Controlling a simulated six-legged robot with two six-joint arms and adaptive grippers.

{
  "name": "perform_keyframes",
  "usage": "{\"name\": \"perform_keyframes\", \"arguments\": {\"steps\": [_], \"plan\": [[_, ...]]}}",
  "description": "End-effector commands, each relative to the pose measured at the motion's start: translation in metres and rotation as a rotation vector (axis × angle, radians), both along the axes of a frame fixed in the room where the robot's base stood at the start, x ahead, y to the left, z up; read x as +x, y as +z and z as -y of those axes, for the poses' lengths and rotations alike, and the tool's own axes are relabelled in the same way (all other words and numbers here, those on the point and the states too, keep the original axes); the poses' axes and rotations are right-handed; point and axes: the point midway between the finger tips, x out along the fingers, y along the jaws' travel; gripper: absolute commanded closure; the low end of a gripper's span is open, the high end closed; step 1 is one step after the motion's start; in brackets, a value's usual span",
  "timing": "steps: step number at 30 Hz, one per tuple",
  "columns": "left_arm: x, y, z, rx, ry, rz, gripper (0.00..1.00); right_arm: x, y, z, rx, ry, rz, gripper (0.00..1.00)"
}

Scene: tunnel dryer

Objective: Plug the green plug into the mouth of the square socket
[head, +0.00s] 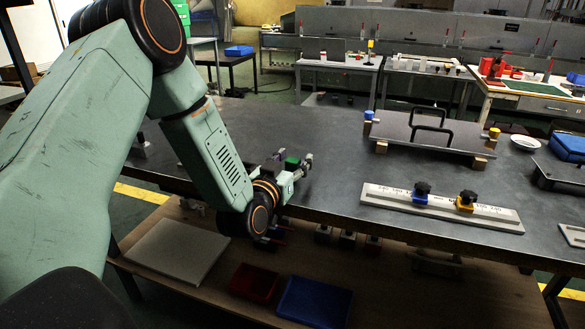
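A small green block, which looks like the green plug (292,162), shows near the front edge of the dark table. My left gripper (293,165) reaches over the table edge from the left, with its fingers apart on either side of the green plug. I cannot tell whether a finger touches it. I cannot make out the square socket for certain. Several small dark blocks (347,239) show below the table edge, their shapes too dark to read. My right gripper is not in view.
A red bin (254,283) and a blue bin (314,302) sit on the lower shelf. The table's middle is clear.

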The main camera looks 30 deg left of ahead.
Motion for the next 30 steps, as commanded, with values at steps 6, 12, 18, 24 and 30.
{"name": "perform_keyframes", "arguments": {"steps": [6,12,18,24,30], "plan": [[0.000,0.000,0.000,0.000,0.000,0.000,0.69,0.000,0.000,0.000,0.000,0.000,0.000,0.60],[0.000,0.000,0.000,0.000,0.000,0.000,0.86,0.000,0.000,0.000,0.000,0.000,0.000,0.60],[0.000,0.000,0.000,0.000,-0.001,0.000,0.98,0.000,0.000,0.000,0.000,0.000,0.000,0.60],[0.000,0.003,0.000,0.000,0.000,0.001,0.98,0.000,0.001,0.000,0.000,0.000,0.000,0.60],[0.000,0.035,0.000,-0.001,0.000,0.005,0.98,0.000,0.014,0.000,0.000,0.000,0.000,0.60]]}}
